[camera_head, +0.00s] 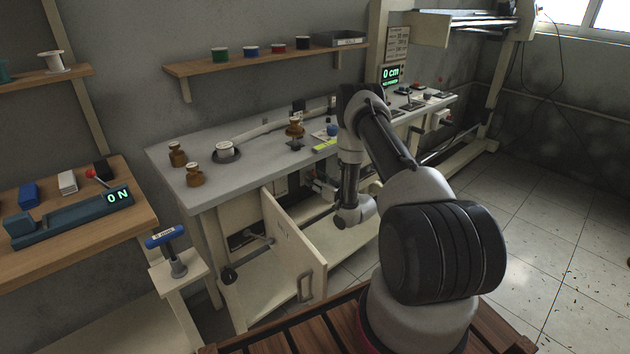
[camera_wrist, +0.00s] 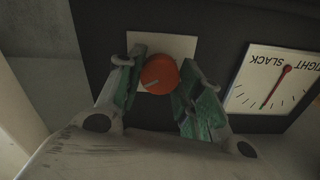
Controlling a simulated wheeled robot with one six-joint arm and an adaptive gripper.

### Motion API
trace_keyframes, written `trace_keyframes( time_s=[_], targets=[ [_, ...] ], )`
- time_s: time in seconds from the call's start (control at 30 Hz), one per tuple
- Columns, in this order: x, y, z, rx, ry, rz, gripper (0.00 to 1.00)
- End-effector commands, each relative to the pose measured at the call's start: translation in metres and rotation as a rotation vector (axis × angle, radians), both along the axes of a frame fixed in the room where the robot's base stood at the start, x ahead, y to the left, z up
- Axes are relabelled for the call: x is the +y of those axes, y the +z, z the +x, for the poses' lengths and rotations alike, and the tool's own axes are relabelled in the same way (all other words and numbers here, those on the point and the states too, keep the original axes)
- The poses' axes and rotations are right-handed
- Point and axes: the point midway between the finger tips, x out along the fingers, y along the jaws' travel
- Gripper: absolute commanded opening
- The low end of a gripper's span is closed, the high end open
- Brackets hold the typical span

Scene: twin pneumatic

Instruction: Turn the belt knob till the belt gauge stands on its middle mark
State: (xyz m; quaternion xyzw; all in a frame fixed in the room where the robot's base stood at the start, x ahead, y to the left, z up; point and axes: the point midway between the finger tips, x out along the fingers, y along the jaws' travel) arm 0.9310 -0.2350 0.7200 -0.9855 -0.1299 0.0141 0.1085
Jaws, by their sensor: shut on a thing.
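The belt knob (camera_wrist: 158,73) is a round orange knob with a pale pointer line, on a white plate (camera_wrist: 176,45) on a dark panel. My gripper (camera_wrist: 161,66) has its two green-padded fingers on either side of the knob, shut on it. The belt gauge (camera_wrist: 249,88) is a white dial to the right of the knob in the wrist view, lettered SLACK and TIGHT, partly cut off. Its red needle (camera_wrist: 275,88) slants down to the left; I cannot tell which mark is the middle one. In the head view my arm hides the knob and gauge.

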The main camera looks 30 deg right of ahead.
Motion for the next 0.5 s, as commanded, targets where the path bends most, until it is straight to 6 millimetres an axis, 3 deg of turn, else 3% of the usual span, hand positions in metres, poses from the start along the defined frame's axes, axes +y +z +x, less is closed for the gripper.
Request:
trace_keyframes(
  time_s=[0.4,0.43,0.5],
  targets=[
    [-0.0001,-0.0018,-0.0012,0.006,-0.001,0.006,0.12],
    [-0.0001,-0.0018,-0.0012,0.006,-0.001,0.006,0.40],
    [-0.0001,-0.0016,-0.0011,0.005,-0.001,0.006,0.52]
  ],
)
